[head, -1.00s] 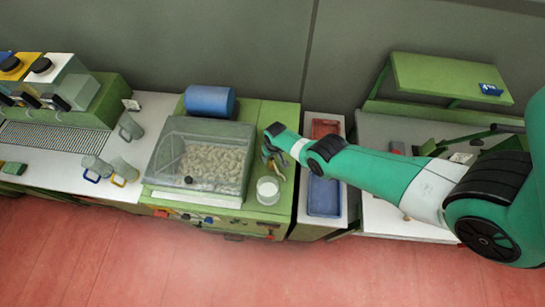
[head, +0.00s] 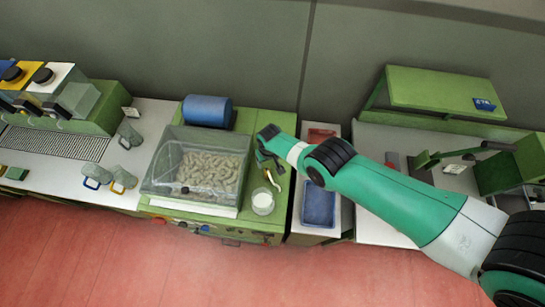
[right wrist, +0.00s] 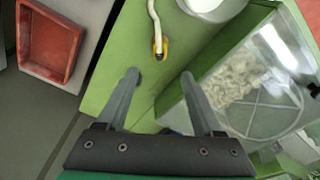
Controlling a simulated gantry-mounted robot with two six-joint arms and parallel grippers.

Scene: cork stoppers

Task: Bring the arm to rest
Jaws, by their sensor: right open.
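My right gripper (head: 266,161) is over the green bench top beside the clear-lidded box of cork stoppers (head: 210,170). In the right wrist view, its two fingers (right wrist: 160,75) are apart with nothing between them. A pale, curved tool with a yellow end (right wrist: 158,35) is beyond the fingertips. A clear cup with white contents (head: 263,203) stands in front of the gripper; its edge also shows at the top of the right wrist view (right wrist: 205,8). My left gripper is not in view.
A blue cylinder (head: 207,111) is behind the box. A red tray (head: 320,134) and a blue tray (head: 318,203) are to the right, partly beneath my right arm. A green shelf (head: 440,90) is at the back right.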

